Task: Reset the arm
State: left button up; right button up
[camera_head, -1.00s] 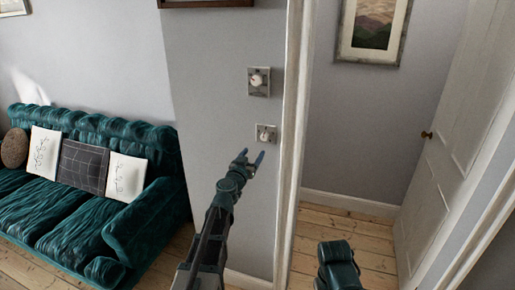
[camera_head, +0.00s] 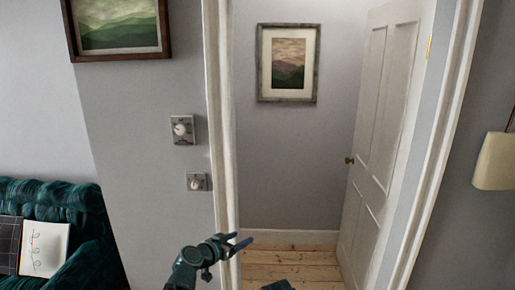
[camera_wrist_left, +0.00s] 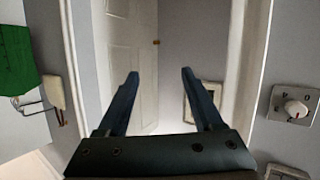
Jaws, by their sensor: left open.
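My left gripper (camera_head: 241,241) is low in the head view, in front of the doorway's left post. Its two dark blue fingers are apart with nothing between them. In the left wrist view the open jaws (camera_wrist_left: 160,74) point at the doorway and touch nothing. A dark piece at the bottom edge of the head view seems to be part of my right arm; no right fingers show.
A dial plate (camera_head: 182,130) and a lower switch plate (camera_head: 197,182) are on the wall left of the door frame (camera_head: 222,130). The white door (camera_head: 376,150) stands open on the right. A green sofa (camera_head: 75,212) is at left, a lamp (camera_head: 496,160) at right.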

pick_arm(q)
jog(key=s+d+f+m+g+y, duration=0.1)
jog(key=s+d+f+g, duration=0.35)
jog(key=s, duration=0.25)
jog(key=s+d+f+g+y, duration=0.1)
jog(key=s+d+f+g, duration=0.2)
jog(key=s+f, duration=0.35)
jog(key=s+a+f+n+g+y, duration=0.1)
jog(key=s+a+f+g+y, duration=0.1)
jog(key=s, duration=0.5)
jog(key=s+a+f+n+g+y, duration=0.1)
jog(key=s+a+f+g+y, duration=0.1)
jog(key=s, duration=0.5)
jog(key=a+g+y, duration=0.1)
jog(key=a+y, duration=0.1)
jog(key=y, duration=0.1)
jog(key=shift+a+n, duration=0.15)
jog(key=shift+n, duration=0.25)
